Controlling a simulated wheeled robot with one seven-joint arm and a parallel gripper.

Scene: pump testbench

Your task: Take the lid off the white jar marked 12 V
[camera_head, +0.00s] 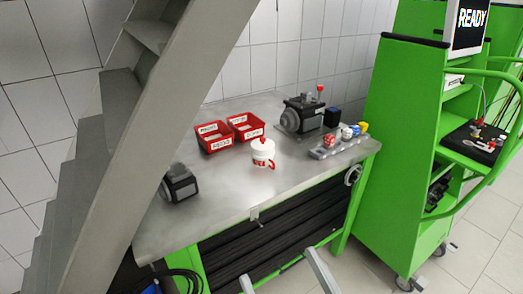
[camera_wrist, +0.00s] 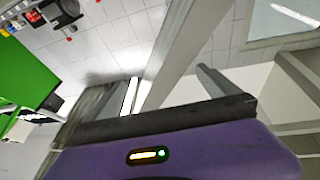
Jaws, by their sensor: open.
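A white jar (camera_head: 263,160) with red marking and a red handle stands upright on the grey metal bench in the head view. The marking is too small to read. Its white lid (camera_head: 262,146) with a red knob sits on top. My gripper (camera_wrist: 166,74) is open and empty in the wrist view, its two fingers wide apart. Two grey bars at the bottom edge of the head view look like its fingers, low in front of the bench and well apart from the jar. I cannot make out the jar in the wrist view.
Two red bins (camera_head: 214,137) stand behind the jar on the bench (camera_head: 225,190). A dark pump (camera_head: 302,115) and a rack of coloured pieces (camera_head: 338,144) are to the right. A dark motor (camera_head: 179,184) sits at left by a grey slanted beam (camera_head: 165,125). A green cart (camera_head: 395,150) stands right.

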